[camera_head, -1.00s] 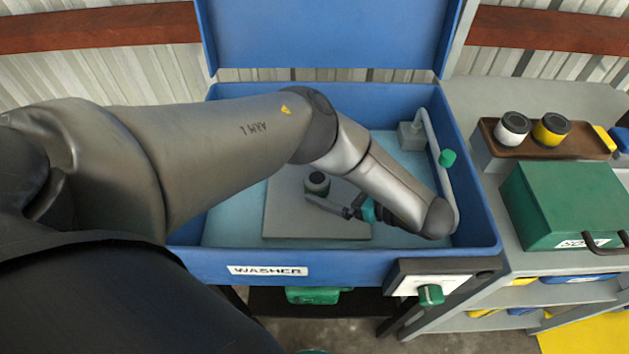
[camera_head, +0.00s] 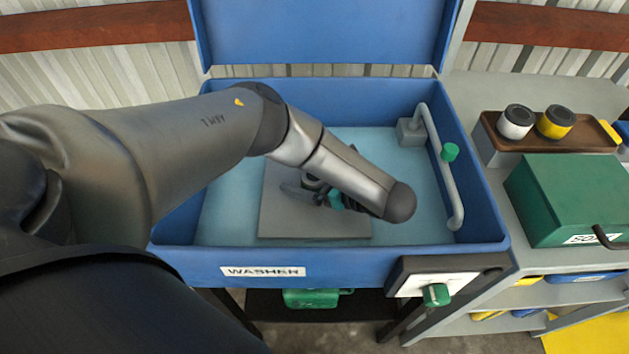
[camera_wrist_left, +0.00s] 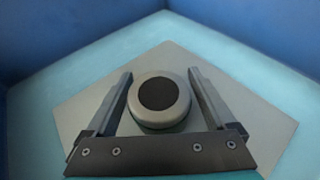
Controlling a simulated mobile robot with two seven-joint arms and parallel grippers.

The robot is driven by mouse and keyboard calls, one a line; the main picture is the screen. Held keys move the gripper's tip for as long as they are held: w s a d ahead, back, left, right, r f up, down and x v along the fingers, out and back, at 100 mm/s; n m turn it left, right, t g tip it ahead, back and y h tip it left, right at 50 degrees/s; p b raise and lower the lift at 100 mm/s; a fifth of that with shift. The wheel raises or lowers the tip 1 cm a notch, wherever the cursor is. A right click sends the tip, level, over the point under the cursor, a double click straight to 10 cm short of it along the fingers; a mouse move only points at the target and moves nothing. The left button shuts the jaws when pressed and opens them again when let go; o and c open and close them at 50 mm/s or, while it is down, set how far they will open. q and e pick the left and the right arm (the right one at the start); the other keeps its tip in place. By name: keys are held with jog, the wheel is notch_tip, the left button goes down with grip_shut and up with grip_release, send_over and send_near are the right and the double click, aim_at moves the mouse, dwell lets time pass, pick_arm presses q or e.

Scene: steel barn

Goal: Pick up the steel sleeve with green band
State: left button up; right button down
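The steel sleeve (camera_wrist_left: 160,102) shows in the left wrist view as a round pale-grey ring with a dark opening, standing on a grey plate inside the blue washer (camera_head: 330,262). My left gripper (camera_wrist_left: 160,82) is open, with one finger on each side of the sleeve and a small gap on both sides. In the head view the left gripper (camera_head: 305,190) is low over the plate, and the sleeve is mostly hidden behind it. My right gripper is not in view.
The washer's walls surround the grey plate (camera_head: 275,222), and its lid stands open behind. A grey pipe with a green knob (camera_head: 450,152) rises at the right inside. On the right bench are a brown tray (camera_head: 590,136) with a white and a yellow sleeve, and a green box (camera_head: 560,195).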

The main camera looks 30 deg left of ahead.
pick_arm(q)
grip_shut()
dwell(0.5)
jog(key=shift+r, duration=0.15)
